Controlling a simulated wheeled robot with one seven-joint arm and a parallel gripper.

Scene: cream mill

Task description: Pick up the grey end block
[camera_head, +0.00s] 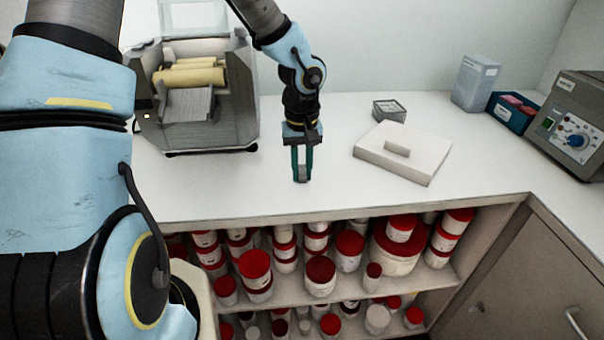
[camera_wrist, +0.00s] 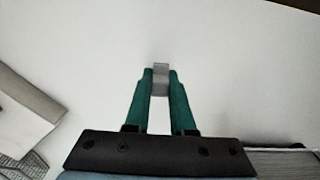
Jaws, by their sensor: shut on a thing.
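The grey end block (camera_wrist: 161,80) is a small grey piece between the fingertips of my gripper (camera_wrist: 161,86) in the wrist view. The green fingers press on it from both sides. In the head view my gripper (camera_head: 302,176) points down over the white counter, with the grey end block (camera_head: 302,174) between its finger ends. I cannot tell whether the block touches the counter or is held just above it.
A mill with yellowish rollers (camera_head: 190,78) stands left of my gripper. A white slab with a handle (camera_head: 402,153) lies to the right, with a small grey tray (camera_head: 389,111) behind it. A blue bin (camera_head: 513,112) and a grey control box (camera_head: 572,115) stand far right. The front counter is clear.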

